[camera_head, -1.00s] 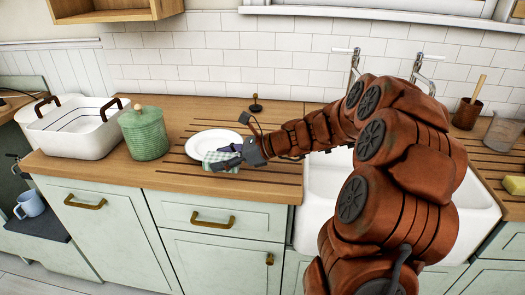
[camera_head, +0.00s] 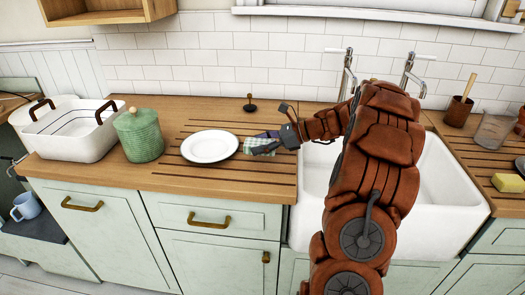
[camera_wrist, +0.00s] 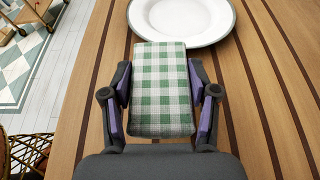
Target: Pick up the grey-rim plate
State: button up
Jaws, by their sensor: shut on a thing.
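The grey-rim plate (camera_head: 209,146) is white and round and lies flat on the wooden counter, left of the sink. In the wrist view the plate (camera_wrist: 185,18) shows beyond the cloth, which hides part of its near rim. My gripper (camera_head: 262,144) is just right of the plate, shut on a folded green-and-white checked cloth (camera_head: 257,146). In the wrist view the cloth (camera_wrist: 160,95) sits between both purple-padded fingers. I cannot tell whether the cloth touches the counter. The plate is not in my fingers.
A green lidded jar (camera_head: 139,136) and a white handled dish (camera_head: 72,130) stand left of the plate. The white sink (camera_head: 440,190) is to the right. A small dark stopper-like object (camera_head: 250,104) stands behind. The counter in front of the plate is clear.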

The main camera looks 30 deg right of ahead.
aim_at(262, 159)
jog(key=shift+d, duration=0.3)
jog(key=shift+d+f, duration=0.1)
jog(key=shift+f, duration=0.25)
jog(key=shift+f+p, duration=0.35)
jog(key=shift+f, duration=1.05)
jog(key=shift+f, duration=0.1)
jog(key=o, duration=1)
jog(key=shift+s+d+r, duration=0.15)
jog(key=shift+d+r, duration=0.05)
jog(key=b+v, duration=0.1)
jog(key=v, duration=1)
jog(key=shift+s+d+r, duration=0.1)
jog(key=shift+s+d, duration=0.05)
jog(key=shift+s, duration=0.05)
